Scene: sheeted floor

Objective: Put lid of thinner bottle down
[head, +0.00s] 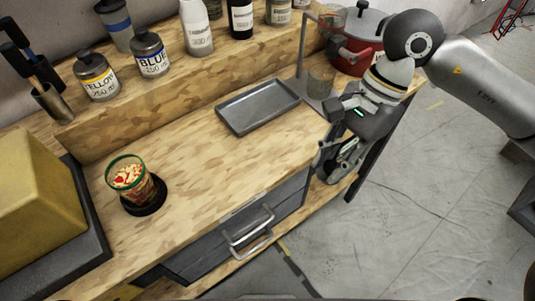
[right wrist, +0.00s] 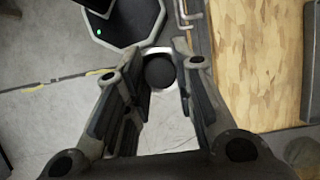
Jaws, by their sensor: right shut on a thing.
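My right gripper (head: 338,165) hangs fingers-down at the right end of the wooden bench, just past its front edge. In the right wrist view its fingers (right wrist: 166,62) are shut on a dark round lid (right wrist: 159,73) with a pale surround. In the head view the fingers hide the lid. Several bottles stand on the raised back shelf, among them a white bottle (head: 197,30) and a dark bottle with a white label (head: 241,20). Their tops are cut off and I cannot read which is thinner. My left gripper is not in view.
A grey tray (head: 222,117) lies empty on the bench. A green-rimmed glass (head: 128,177) stands at the left on a black round base. A clear cup (head: 321,82) and a red pot (head: 361,57) are near the right end. A drawer handle (head: 250,238) sticks out in front.

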